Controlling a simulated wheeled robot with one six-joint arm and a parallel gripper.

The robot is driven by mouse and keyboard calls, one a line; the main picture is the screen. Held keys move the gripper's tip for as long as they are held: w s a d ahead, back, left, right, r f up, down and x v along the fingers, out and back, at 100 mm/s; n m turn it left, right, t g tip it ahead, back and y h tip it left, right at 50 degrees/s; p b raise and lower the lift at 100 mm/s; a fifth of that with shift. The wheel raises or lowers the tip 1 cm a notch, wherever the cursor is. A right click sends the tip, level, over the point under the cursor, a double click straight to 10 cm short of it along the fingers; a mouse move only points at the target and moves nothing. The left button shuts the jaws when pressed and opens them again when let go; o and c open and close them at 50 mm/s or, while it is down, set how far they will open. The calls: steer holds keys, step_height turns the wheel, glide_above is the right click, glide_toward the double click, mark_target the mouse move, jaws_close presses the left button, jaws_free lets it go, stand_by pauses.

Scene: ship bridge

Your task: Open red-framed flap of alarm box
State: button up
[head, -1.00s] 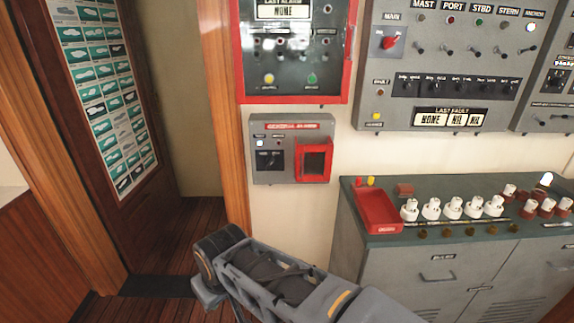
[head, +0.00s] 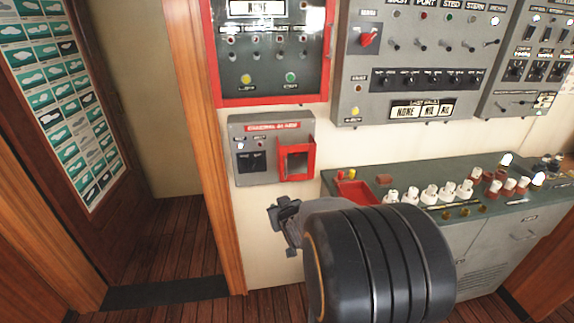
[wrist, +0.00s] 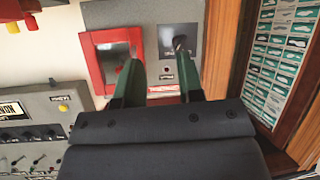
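The grey alarm box (head: 256,133) is on the cream wall, with a red-framed flap (head: 281,163) at its lower right. The flap looks closed or nearly so; a small gap cannot be ruled out. In the wrist view the picture is turned over, and the red-framed flap (wrist: 93,66) is at upper left on the grey box (wrist: 152,45). My gripper (head: 283,212) is just below the flap in the head view. In the wrist view my gripper (wrist: 158,72) has its two green fingers apart with nothing between them. The left finger overlaps the flap's edge in the picture; contact cannot be told.
A larger red-framed alarm panel (head: 270,101) hangs directly above the box. To the right are a grey switch panel (head: 375,95) and a console (head: 480,245) with a red tray (head: 350,192) and several white knobs. A wooden door post (head: 205,130) stands to the left.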

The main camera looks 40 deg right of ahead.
mark_target(286, 171)
steer(key=s+d+r+t+p, duration=0.1)
steer(key=d+r+t+p, duration=0.15)
steer(key=d+t, duration=0.35)
steer(key=shift+m+g, duration=0.3)
steer(key=p+x, duration=0.1)
steer(key=x, duration=0.3)
steer(key=p+x, duration=0.1)
steer(key=x, duration=0.4)
steer(key=p+x, duration=0.1)
steer(key=x, duration=0.3)
steer(key=shift+w+d+r+p, duration=0.1)
steer(key=shift+d+r+p, duration=0.1)
steer(key=shift+d+p, duration=0.15)
jaws_close()
